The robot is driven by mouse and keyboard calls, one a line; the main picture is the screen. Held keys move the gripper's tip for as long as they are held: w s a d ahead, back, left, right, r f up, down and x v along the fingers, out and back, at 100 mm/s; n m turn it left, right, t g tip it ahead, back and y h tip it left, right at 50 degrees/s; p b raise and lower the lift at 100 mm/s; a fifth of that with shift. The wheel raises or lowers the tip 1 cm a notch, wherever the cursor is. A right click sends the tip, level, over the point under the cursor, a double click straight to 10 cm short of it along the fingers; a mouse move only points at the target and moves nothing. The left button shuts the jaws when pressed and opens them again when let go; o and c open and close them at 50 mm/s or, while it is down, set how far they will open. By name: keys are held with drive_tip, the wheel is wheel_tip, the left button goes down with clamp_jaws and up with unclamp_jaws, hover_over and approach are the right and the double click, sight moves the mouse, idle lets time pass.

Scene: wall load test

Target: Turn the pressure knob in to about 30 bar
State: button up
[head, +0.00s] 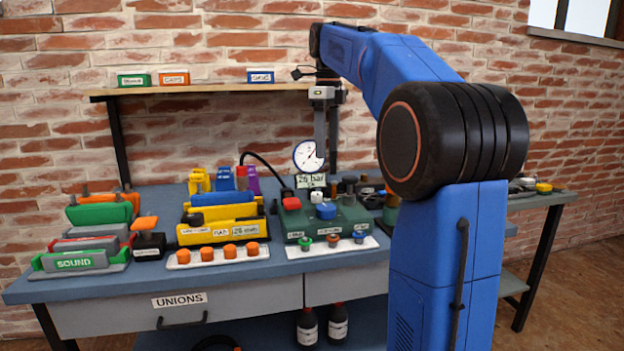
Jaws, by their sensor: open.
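A green test unit (335,224) stands on the blue-grey bench, right of centre. A blue knob (326,211) sits on its top, with a red part (291,204) and a white part (316,197) behind it. I cannot read a label naming the pressure knob. A round white gauge (305,157) with a dark needle stands behind the unit, above a pale display (311,181) that seems to read 26 bar. My gripper (327,160) points down, open and empty, above and behind the blue knob and apart from it. Its fingers hide part of the gauge's right side.
A white strip (310,251) with green, orange and blue caps lies before the unit. A yellow unit (200,240) and an orange-capped strip (190,263) stand left, with green SOUND blocks (75,262) beyond. A shelf (210,90) holds small boxes. My arm hides the bench's right part.

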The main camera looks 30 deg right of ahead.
sight(326, 207)
idle(0.4)
wheel_tip(326, 207, down, 17)
drive_tip(key=n, duration=2.5)
drive_tip(key=shift+a+h, duration=0.1)
drive_tip(key=shift+h, duration=0.2)
drive_tip(key=shift+c, duration=0.7)
drive_tip(key=c, duration=0.9)
